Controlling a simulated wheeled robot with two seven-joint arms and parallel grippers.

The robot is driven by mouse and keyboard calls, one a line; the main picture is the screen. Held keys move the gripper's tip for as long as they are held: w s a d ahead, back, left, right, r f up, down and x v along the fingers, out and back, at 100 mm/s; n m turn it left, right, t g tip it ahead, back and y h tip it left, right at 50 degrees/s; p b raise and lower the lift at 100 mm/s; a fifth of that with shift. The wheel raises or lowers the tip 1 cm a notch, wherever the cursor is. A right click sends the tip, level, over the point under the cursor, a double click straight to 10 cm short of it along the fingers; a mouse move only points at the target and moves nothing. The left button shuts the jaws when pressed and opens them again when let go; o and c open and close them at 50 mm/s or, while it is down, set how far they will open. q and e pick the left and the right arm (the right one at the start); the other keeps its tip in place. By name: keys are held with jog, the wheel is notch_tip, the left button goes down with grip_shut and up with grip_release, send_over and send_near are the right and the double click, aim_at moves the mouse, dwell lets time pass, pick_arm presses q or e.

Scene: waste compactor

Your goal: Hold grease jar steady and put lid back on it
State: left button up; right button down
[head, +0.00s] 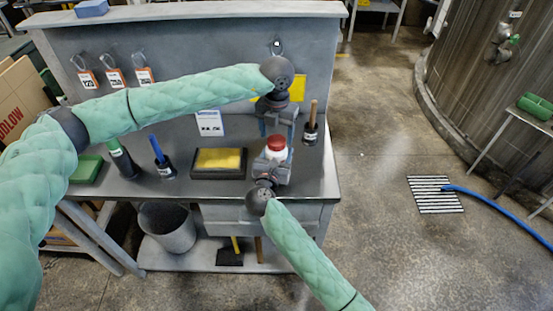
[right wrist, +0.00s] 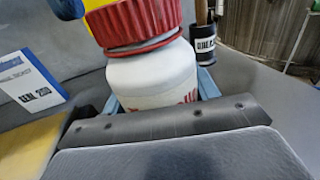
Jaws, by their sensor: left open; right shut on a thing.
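The grease jar (head: 277,154) is white and stands upright above the bench's front right part, with the red ribbed lid (head: 276,142) on its top. In the right wrist view the jar (right wrist: 152,78) fills the middle, with red print partly hidden low on its side. The lid (right wrist: 135,22) sits over its neck there; whether it is fully seated I cannot tell. My right gripper (head: 272,168) is shut around the jar's lower body from the front. My left gripper (head: 278,128) is open, pointing down from above, with its fingers around or just above the lid.
A black cup with a wooden handle (head: 310,134) stands right of the jar. A tray with a yellow sponge (head: 218,160), a blue-handled brush (head: 159,152) and a green bottle (head: 122,160) are to the left. A card (head: 209,122) leans behind. A grey bin (head: 168,232) is below.

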pick_arm(q)
jog(key=shift+f, duration=0.85)
jog(key=c, duration=1)
jog(key=m, duration=0.8)
jog(key=o, duration=1.1)
jog(key=shift+r, duration=0.1)
